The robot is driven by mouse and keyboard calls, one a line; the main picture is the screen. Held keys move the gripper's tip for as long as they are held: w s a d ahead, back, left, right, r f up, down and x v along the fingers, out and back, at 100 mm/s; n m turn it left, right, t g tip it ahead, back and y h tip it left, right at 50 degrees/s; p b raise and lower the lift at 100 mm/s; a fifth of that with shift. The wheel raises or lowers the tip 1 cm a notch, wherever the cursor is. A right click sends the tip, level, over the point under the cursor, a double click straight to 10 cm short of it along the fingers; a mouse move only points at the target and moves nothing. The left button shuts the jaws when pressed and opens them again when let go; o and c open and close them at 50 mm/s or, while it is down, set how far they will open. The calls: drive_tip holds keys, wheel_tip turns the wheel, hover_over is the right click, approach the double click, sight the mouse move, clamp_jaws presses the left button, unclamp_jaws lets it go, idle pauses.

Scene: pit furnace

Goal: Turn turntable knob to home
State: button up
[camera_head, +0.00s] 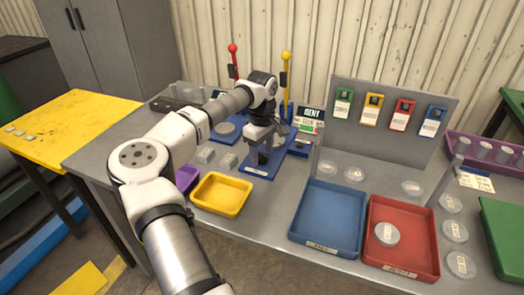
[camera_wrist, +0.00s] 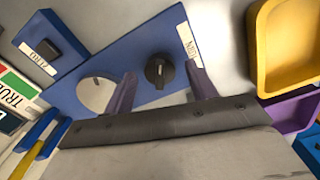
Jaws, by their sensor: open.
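The black turntable knob (camera_wrist: 159,72) shows in the wrist view on a blue base plate (camera_wrist: 125,55), which carries a small white label at one end. A pale mark is visible on the knob's top. A round grey disc (camera_wrist: 96,94) sits beside the knob on the same plate, partly covered by my finger. My gripper (camera_wrist: 161,78) is open, with one finger on either side of the knob; I cannot tell whether they touch it. In the head view my gripper (camera_head: 263,150) is low over the blue base (camera_head: 287,168), and the knob is hidden.
A small blue box with a black button (camera_wrist: 47,49) stands near the plate. A yellow tray (camera_head: 221,194) and a purple tray (camera_head: 186,179) lie left of it. A blue tray (camera_head: 327,220) and red tray (camera_head: 402,238) lie right. Red (camera_head: 233,60) and yellow (camera_head: 285,72) levers stand behind.

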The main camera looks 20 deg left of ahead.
drive_tip(key=shift+f, duration=0.5)
drive_tip(key=c, duration=1)
